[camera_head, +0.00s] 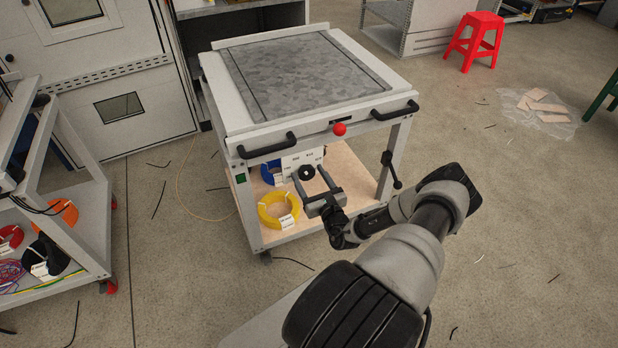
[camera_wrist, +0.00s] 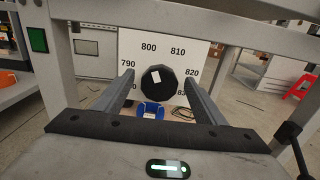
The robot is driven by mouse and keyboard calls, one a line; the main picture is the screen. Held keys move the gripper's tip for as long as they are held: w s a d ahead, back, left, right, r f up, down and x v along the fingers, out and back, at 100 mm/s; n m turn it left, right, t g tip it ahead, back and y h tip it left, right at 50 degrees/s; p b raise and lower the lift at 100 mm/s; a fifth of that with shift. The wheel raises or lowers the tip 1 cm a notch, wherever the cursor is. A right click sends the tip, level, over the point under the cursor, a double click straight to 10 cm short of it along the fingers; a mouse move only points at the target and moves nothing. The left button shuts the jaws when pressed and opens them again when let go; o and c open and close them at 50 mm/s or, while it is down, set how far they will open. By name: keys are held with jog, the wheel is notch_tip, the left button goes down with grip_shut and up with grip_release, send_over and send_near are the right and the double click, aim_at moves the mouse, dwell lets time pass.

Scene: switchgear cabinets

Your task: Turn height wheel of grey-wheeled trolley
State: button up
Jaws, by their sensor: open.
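The trolley (camera_head: 222,106) has a grey plate in its top and stands in the middle of the head view. Its height wheel is a dark round knob (camera_wrist: 158,83) with a small white mark, on a white dial plate (camera_wrist: 203,48) numbered around 790 to 820. The wheel also shows in the head view (camera_head: 306,173), below the trolley's front edge. My gripper (camera_wrist: 160,77) is open, with one finger left and one right of the wheel in the wrist view. I cannot tell whether the fingertips reach past the wheel's face. No finger visibly touches it.
Black handles (camera_head: 267,147) and a red ball knob (camera_head: 339,129) are on the trolley's front edge. A black crank (camera_head: 391,169) hangs at right. A yellow coil (camera_head: 277,211) lies on the lower shelf. Another trolley (camera_head: 75,191) stands left. The floor at right is mostly free.

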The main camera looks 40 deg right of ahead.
jog(key=shift+w, duration=0.2)
jog(key=shift+c, duration=0.5)
jog(key=c, duration=0.9)
jog(key=shift+c, duration=0.2)
jog(key=shift+m, duration=0.3)
jog(key=m, duration=0.4)
jog(key=shift+s+d, duration=0.1)
jog(key=shift+d, duration=0.05)
jog(key=m, duration=0.4)
jog(key=shift+d+f, duration=0.1)
jog(key=shift+f, duration=0.05)
jog(key=shift+m, duration=0.5)
